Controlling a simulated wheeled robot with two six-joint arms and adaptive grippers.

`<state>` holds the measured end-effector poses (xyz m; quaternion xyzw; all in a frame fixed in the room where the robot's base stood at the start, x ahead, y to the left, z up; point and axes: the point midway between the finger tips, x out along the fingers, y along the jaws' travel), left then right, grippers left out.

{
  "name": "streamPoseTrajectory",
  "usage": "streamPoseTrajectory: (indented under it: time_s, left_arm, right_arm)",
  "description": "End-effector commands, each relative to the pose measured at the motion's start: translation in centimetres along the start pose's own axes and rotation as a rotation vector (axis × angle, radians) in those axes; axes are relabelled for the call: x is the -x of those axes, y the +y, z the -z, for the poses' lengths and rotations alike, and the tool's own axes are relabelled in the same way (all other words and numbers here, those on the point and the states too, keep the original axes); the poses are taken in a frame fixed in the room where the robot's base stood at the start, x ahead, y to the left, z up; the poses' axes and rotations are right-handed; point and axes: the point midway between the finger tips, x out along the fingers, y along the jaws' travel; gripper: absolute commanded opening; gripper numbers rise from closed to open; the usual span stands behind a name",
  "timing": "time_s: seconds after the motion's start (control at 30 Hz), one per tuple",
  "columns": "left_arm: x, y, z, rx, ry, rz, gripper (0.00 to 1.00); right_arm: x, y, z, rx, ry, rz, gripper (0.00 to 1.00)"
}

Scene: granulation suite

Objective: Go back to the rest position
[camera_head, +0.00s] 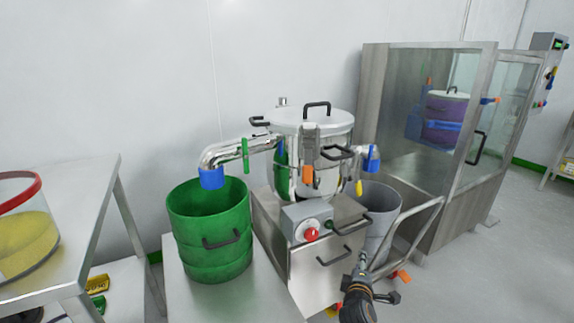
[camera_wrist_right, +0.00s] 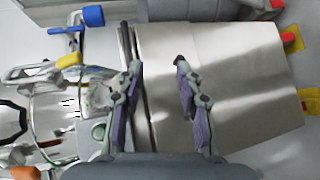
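My right gripper (camera_head: 362,266) is low in front of the steel granulator (camera_head: 312,122), near its base cabinet (camera_head: 318,278). In the right wrist view the right gripper (camera_wrist_right: 158,64) has its two fingers apart, with nothing between them. The brushed steel cabinet surface (camera_wrist_right: 235,85) shows behind the fingers; I cannot tell whether they touch it. My left gripper is not in view.
A green drum (camera_head: 210,240) stands on a steel table at the left of the machine. A grey drum (camera_head: 372,205) and a tubular frame (camera_head: 410,232) are close to my right gripper. A glass-fronted steel cabinet (camera_head: 375,85) is at the right. Floor (camera_head: 480,275) is clear at the lower right.

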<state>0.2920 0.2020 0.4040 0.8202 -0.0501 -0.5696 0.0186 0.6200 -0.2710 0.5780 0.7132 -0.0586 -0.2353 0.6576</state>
Motion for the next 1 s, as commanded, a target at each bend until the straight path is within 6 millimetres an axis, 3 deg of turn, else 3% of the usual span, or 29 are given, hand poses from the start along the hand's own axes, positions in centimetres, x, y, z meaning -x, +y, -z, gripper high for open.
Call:
streamPoseTrajectory:
  time_s: [0.03, 0.1, 0.2, 0.4, 0.7, 0.77, 1.0]
  left_arm:
    - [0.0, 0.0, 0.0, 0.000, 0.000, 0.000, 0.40]
    - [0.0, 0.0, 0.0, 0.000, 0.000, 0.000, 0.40]
    - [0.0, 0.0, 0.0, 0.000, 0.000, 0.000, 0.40]
    - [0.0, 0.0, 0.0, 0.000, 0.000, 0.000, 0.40]
    - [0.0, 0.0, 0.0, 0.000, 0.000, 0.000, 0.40]
    - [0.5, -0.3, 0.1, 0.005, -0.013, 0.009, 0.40]
    - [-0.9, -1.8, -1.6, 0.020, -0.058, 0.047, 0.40]
  right_arm:
    - [1.4, -3.5, -1.7, -0.100, -0.015, 0.086, 0.36]
    - [4.2, -8.4, -3.9, -0.293, -0.044, 0.228, 0.36]
    - [8.6, -14.0, -5.9, -0.534, -0.100, 0.418, 0.36]
    - [16.7, -20.6, -7.5, -0.846, -0.219, 0.703, 0.36]
    - [27.5, -25.1, -7.8, -1.125, -0.409, 1.033, 0.36]
    - [27.5, -24.6, -8.0, -1.129, -0.426, 1.034, 0.36]
    - [27.1, -26.6, -9.8, -1.106, -0.488, 1.021, 0.36]
